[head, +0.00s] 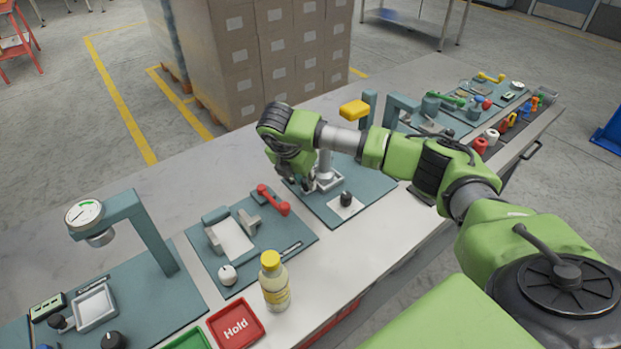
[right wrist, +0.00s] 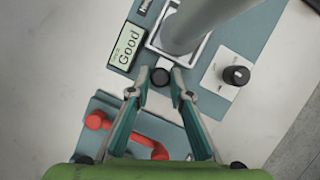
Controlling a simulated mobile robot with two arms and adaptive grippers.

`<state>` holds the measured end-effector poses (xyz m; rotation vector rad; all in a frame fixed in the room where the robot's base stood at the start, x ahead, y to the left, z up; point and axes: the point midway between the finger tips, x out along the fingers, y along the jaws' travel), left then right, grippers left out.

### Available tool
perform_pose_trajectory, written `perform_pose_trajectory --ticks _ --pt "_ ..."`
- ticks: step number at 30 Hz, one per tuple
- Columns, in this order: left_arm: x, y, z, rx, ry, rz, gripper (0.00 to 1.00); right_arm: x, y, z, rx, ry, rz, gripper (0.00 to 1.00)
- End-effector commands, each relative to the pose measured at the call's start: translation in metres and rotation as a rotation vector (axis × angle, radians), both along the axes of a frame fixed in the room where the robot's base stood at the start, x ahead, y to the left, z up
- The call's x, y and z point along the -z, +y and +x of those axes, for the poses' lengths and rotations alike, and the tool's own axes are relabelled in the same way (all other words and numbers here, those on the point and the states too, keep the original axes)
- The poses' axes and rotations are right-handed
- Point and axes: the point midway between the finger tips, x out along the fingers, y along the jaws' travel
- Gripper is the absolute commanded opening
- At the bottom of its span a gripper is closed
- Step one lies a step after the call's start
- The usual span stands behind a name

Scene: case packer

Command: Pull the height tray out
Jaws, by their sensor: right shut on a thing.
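The height tray, a small white-rimmed tray, sits on a teal station plate under a grey column; its rim shows in the right wrist view (right wrist: 203,52) and in the head view (head: 330,184). A dark round knob (right wrist: 160,77) stands at its near edge. My right gripper (right wrist: 161,80) is shut on this knob, a fingertip on each side; in the head view the gripper (head: 308,185) is beside the tray. The column and gripper hide part of the tray. My left gripper is not in view.
A display (right wrist: 126,47) reading "Good" lies beside the tray. A black dial (head: 346,199) on a white plate is on the other side. A fixture with a red handle (head: 274,200) stands close by. A yellow-capped bottle (head: 274,282) stands near the bench's front edge.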

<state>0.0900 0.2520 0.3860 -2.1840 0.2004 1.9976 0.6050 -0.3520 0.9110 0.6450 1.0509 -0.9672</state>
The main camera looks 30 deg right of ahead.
Motion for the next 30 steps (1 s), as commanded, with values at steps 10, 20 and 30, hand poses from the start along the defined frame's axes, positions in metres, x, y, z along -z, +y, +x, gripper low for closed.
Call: perform_pose_trajectory --ticks 10,20,30 --pt "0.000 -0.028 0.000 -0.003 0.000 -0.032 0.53 0.001 0.005 0.000 -0.005 0.001 0.006 0.34" --pt "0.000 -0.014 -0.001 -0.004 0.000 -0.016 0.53 0.000 0.003 0.000 -0.003 0.001 0.004 0.36" --pt "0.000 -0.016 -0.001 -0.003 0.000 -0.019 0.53 -0.043 0.020 -0.007 -0.006 -0.004 0.005 0.36"
